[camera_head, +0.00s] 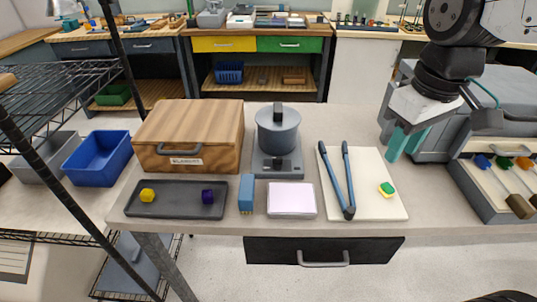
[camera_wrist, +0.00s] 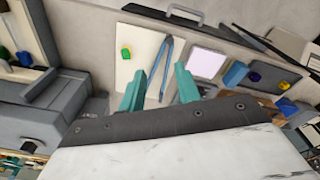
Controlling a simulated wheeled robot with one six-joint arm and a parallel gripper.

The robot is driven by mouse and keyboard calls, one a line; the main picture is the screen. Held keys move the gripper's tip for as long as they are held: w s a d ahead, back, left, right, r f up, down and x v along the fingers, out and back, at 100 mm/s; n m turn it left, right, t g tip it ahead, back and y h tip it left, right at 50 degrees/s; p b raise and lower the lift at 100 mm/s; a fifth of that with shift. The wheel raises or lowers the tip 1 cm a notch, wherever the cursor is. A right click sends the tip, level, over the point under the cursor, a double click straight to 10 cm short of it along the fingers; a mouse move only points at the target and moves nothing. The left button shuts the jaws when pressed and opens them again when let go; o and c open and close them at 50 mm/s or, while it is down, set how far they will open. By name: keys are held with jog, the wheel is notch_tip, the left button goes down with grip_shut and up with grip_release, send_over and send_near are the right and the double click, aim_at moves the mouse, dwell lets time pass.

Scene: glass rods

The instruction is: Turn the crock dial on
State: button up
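A grey lidded crock (camera_head: 278,132) with a dark knob on top stands on a flat grey base (camera_head: 277,166) near the back middle of the table. My gripper (camera_head: 402,153) has two teal fingers and hangs at the right side of the table, well to the right of the crock. In the wrist view the gripper (camera_wrist: 160,70) is open, with an empty gap between the fingers. I cannot make out the crock in the wrist view.
A wooden box (camera_head: 188,137) stands left of the crock, with a dark tray (camera_head: 176,210) in front. A blue block (camera_head: 246,193), a pale pad (camera_head: 291,199) and a white board (camera_head: 378,205) with blue tongs (camera_head: 348,185) lie along the front. A grey machine (camera_head: 432,105) stands right.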

jog(key=w+a+f+n, duration=0.3)
jog(key=w+a+n, duration=0.3)
jog(key=w+a, duration=0.4)
jog(key=n+g, duration=0.1)
jog(key=n, duration=0.5)
send_near(278, 158)
jog(key=shift+a+f, duration=0.2)
jog(key=shift+f, duration=0.5)
notch_tip(278, 158, down, 7)
jog(key=shift+c, duration=0.3)
grip_shut()
